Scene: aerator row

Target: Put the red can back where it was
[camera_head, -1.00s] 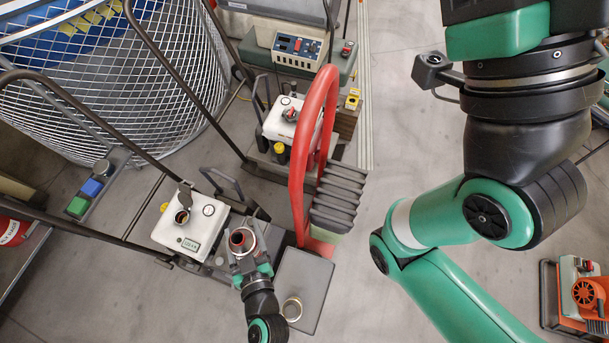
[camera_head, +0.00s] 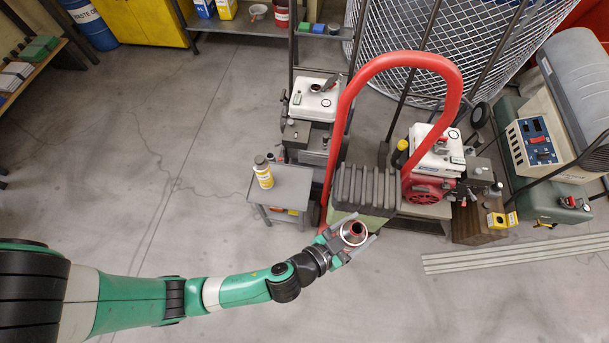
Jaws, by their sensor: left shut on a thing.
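My left gripper (camera_head: 345,243) is shut on a round can, which I take to be the red can (camera_head: 353,233). I see it from above, with a silvery rim and a red ring around a dark middle. The gripper holds it in front of the ribbed dark block of the red-handled machine (camera_head: 366,190); its height above the floor is hard to tell. My right gripper is not in view.
A small grey cart (camera_head: 283,183) with a yellow-labelled bottle (camera_head: 263,172) stands left of the machine's red hoop handle (camera_head: 455,75). White-topped machines stand behind and right. Long strips (camera_head: 510,247) lie on the right floor. The left floor is clear.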

